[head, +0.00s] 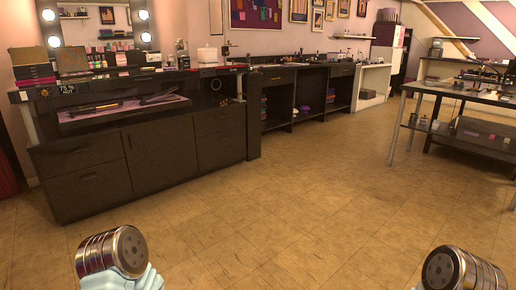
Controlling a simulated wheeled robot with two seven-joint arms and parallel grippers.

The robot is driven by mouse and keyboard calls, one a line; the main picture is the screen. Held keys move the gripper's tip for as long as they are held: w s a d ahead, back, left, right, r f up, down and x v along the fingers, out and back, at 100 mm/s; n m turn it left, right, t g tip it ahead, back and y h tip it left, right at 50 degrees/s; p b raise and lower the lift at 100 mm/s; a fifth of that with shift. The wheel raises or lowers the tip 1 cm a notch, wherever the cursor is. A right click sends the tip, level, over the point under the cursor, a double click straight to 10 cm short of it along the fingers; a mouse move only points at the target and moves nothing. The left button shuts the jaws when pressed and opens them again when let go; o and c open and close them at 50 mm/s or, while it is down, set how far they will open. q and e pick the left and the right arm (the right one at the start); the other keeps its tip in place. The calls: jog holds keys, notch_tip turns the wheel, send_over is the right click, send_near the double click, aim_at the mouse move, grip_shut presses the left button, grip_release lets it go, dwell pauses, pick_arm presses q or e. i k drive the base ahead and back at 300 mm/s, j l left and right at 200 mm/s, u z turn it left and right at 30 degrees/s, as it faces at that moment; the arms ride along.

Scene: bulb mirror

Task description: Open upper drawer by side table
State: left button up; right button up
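A long dark cabinet (150,142) stands at the left under the bulb mirror. Its right end has two stacked drawer fronts: an upper drawer (218,121) and a lower drawer (219,150). Both look shut. At its left end is a wide drawer front with a handle (88,178), also shut. Which piece the task calls the side table, I cannot tell for sure. Neither of my grippers shows; only metal-capped parts of my two arms are at the bottom edge, well apart from the cabinet.
A lit mirror (95,25) and several small items stand on the cabinet top. A recess (125,112) below it holds dark tools. A dark counter with open shelves (305,95) runs along the back wall. A thin-legged table (462,93) stands right. The tiled floor (285,205) between is clear.

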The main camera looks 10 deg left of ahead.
aim_at(205, 124)
jog(key=i+u, duration=0.2)
jog(key=i, duration=2.9)
